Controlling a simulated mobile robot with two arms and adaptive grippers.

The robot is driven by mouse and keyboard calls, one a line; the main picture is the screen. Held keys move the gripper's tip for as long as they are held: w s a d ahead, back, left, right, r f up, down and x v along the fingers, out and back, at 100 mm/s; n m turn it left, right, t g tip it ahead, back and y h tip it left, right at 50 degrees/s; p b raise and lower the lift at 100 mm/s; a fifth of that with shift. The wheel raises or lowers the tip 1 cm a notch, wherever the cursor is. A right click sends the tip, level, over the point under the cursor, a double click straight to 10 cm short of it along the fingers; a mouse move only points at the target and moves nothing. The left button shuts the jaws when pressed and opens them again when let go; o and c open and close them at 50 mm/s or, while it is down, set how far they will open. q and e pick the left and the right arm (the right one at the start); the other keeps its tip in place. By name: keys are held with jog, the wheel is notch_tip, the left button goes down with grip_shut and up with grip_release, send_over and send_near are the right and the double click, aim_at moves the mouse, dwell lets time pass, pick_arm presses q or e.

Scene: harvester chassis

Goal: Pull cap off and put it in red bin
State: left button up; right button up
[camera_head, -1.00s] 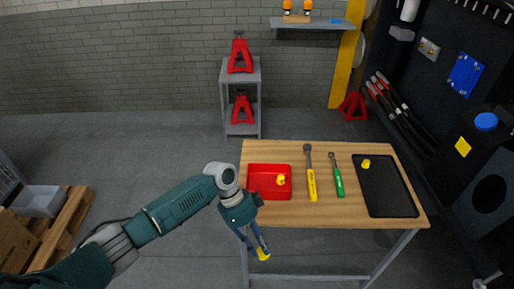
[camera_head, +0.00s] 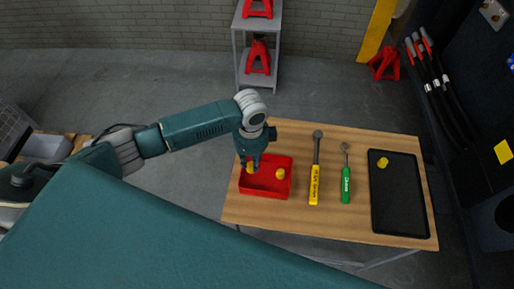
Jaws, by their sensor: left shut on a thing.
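My left gripper (camera_head: 250,163) points down over the left part of the red bin (camera_head: 268,190). It is shut on a yellow cap (camera_head: 250,168), which shows between its fingertips at the bin. I cannot tell whether the cap touches the bin floor. A third yellow cap (camera_head: 382,162) lies on the black tray (camera_head: 397,205). My right gripper is not in view.
The wooden table (camera_head: 330,222) also holds a yellow-handled tool (camera_head: 315,180) and a green-handled tool (camera_head: 346,185) between bin and tray. A grey shelf with red jack stands (camera_head: 258,58) is behind. Black hoses (camera_head: 437,90) hang at the right.

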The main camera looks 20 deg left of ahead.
pick_arm(q)
jog(key=shift+s+r, duration=0.3)
jog(key=shift+s, duration=0.4)
jog(key=shift+w, duration=0.35)
jog(key=shift+f, duration=0.3)
notch_tip(320, 180, down, 2)
jog(key=shift+s+f+b, duration=0.1)
jog(key=shift+s+b, duration=0.05)
jog(key=shift+b, duration=0.7)
jog(key=shift+f+b, duration=1.75)
jog(key=shift+f, duration=1.3)
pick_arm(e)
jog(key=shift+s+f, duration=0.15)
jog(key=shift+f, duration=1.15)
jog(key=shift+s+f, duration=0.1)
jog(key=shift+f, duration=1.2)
pick_arm(q)
jog(key=o, duration=0.9)
jog(key=shift+o, duration=0.2)
